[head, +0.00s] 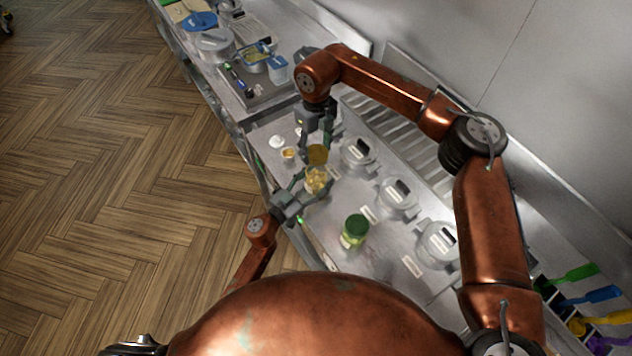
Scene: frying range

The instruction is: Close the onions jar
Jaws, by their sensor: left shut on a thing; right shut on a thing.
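A small clear jar with pale yellow contents, which I take as the onions jar (316,181), stands upright over the steel counter. My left gripper (305,188) is shut on the jar from its lower left side. A round golden-brown lid (317,154) is just above the jar's mouth. My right gripper (317,146) reaches down from above and is shut on the lid. I cannot tell whether the lid touches the rim or whether the jar's base rests on the counter.
A green-lidded jar (355,231) stands nearer on the counter (335,238). Several round metal lids with dark handles, one of them a metal lid (398,195), line the right side. A small white cup (277,141) and a small yellow-filled cup (289,153) stand left of the jar.

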